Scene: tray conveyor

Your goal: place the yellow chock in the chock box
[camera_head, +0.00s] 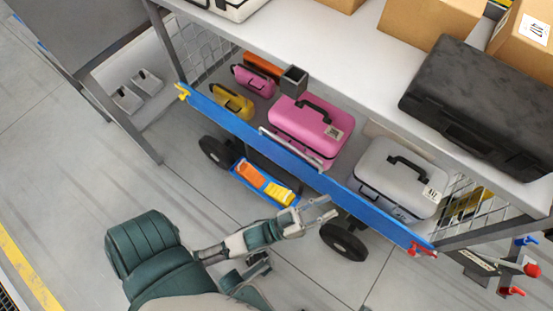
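A blue box (238,173), which looks like the chock box, is low beside the cart's blue rail. An orange piece (249,173) and a yellow piece (279,194), which looks like a yellow chock, lie side by side in it. My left gripper (325,208) is just right of the box, near the rail and above a black wheel. Its two fingers look spread, with nothing visible between them. My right gripper is out of view.
The cart's blue rail (240,127) runs diagonally in front of a pink case (300,125) and a grey case (390,170). A black wheel (343,241) stands below my gripper. A red knob (532,270) is at far right. Floor at lower left is clear.

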